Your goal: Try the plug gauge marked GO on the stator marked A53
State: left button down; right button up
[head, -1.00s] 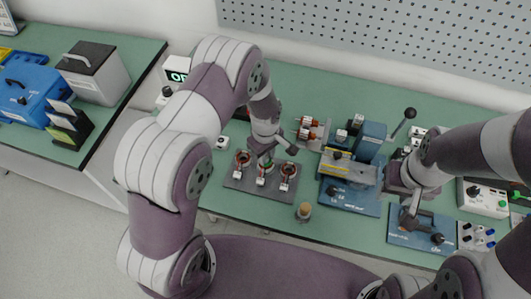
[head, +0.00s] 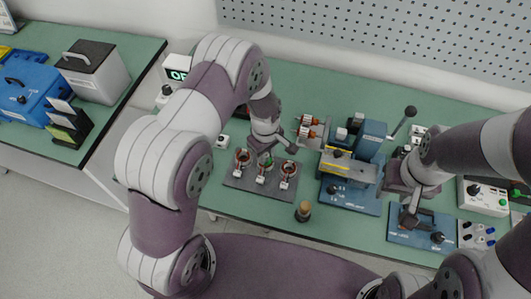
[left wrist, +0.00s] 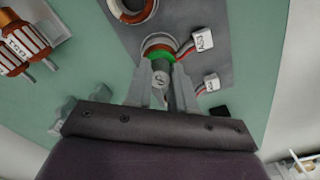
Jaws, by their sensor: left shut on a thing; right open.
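My left gripper (head: 268,154) is shut on a grey cylindrical plug gauge with a green band, over the middle stator in the head view. In the left wrist view the gauge (left wrist: 160,72) points at the bore of a copper-wound stator (left wrist: 158,43). Its green band is at the ring; how deep the tip sits is hidden. A white tag (left wrist: 203,40) hangs beside that stator; I cannot read it surely. Three stators stand in a row on a dark plate (head: 235,181), including the left one (head: 243,157) and right one (head: 289,170). My right gripper (head: 408,215) is open and empty.
A blue fixture (head: 350,170) stands right of the plate. Wound rotors (head: 309,128) lie behind the plate. A brown-topped cylinder (head: 304,211) stands near the front edge. A blue base with a black handle (head: 415,228) lies under my right gripper. Green table is clear left of the cylinder.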

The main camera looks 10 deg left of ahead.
pick_arm(q)
jog(key=shift+r, duration=0.15)
jog(key=shift+r+p, duration=0.6)
jog(key=shift+r, duration=0.15)
jog(key=shift+r+p, duration=0.55)
jog(key=shift+p, duration=0.05)
jog(key=shift+r+p, duration=0.55)
jog(key=shift+r, duration=0.15)
notch_tip(320, 180, up, 5)
jog(key=p, duration=0.4)
jog(key=shift+r, duration=0.1)
